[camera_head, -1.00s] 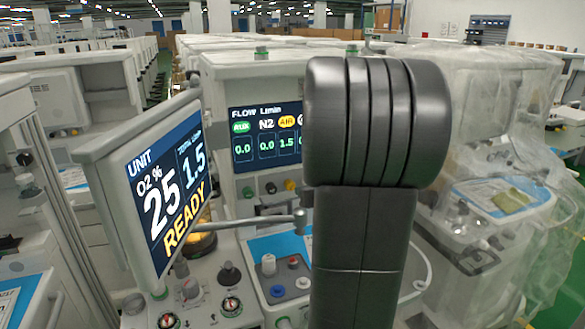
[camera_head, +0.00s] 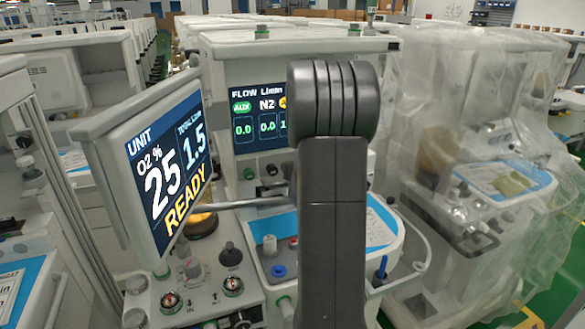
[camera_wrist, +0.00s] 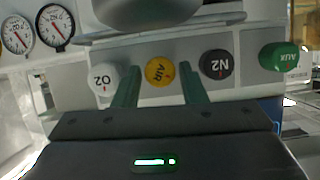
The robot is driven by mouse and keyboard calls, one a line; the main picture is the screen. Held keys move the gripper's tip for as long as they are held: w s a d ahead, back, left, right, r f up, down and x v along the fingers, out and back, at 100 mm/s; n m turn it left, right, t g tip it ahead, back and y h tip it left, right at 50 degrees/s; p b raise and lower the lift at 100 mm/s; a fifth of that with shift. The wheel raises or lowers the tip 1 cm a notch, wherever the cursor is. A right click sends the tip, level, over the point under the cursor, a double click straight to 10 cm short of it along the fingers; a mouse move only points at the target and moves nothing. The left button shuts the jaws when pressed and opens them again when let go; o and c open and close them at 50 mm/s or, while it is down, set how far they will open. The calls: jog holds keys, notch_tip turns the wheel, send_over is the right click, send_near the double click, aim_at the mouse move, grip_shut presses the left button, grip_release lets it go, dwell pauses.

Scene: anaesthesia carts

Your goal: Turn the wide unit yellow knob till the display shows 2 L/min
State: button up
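The yellow AIR knob (camera_wrist: 160,71) sits in the wrist view between the white O2 knob (camera_wrist: 103,79) and the black N2 knob (camera_wrist: 216,65). My gripper (camera_wrist: 158,66) is open, its green fingers on either side of the yellow knob. Contact with it cannot be told. In the head view my arm hides the yellow knob and gripper. The flow display (camera_head: 257,118) shows AUX 0.0 and N2 0.0; the AIR column is mostly covered, with only a 1 showing. The tilted unit screen (camera_head: 160,165) reads O2 25 %, total 1.5 L/min and READY.
A green AUX knob (camera_wrist: 279,56) is right of N2 in the wrist view. Two gauges (camera_wrist: 36,33) are at upper left. A grey rounded part overhangs the knobs. In the head view, a plastic-wrapped cart (camera_head: 480,150) stands at right.

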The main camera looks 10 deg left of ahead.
jog(key=shift+w+a+f, duration=0.1)
jog(key=shift+w+a, duration=0.1)
jog(key=shift+w, duration=0.05)
jog(key=shift+c, duration=0.5)
jog(key=c, duration=0.6)
jog(key=shift+f+b, duration=0.15)
jog(key=shift+b, duration=0.45)
jog(key=shift+n+b, duration=0.3)
jog(key=shift+b, duration=0.15)
jog(key=b, duration=0.3)
jog(key=n+h+b, duration=0.1)
jog(key=b, duration=0.2)
jog(key=shift+a+f+n+t, duration=0.1)
jog(key=shift+f+n+t, duration=0.1)
jog(key=shift+n+t, duration=0.15)
jog(key=n+t+b, duration=0.1)
jog(key=b, duration=0.3)
jog(key=shift+s+h+b, duration=0.1)
jog(key=shift+h+b, duration=0.2)
jog(key=shift+h, duration=0.1)
jog(key=shift+r+n+b, duration=0.3)
jog(key=shift+n+b, duration=0.05)
jog(key=shift+b, duration=0.8)
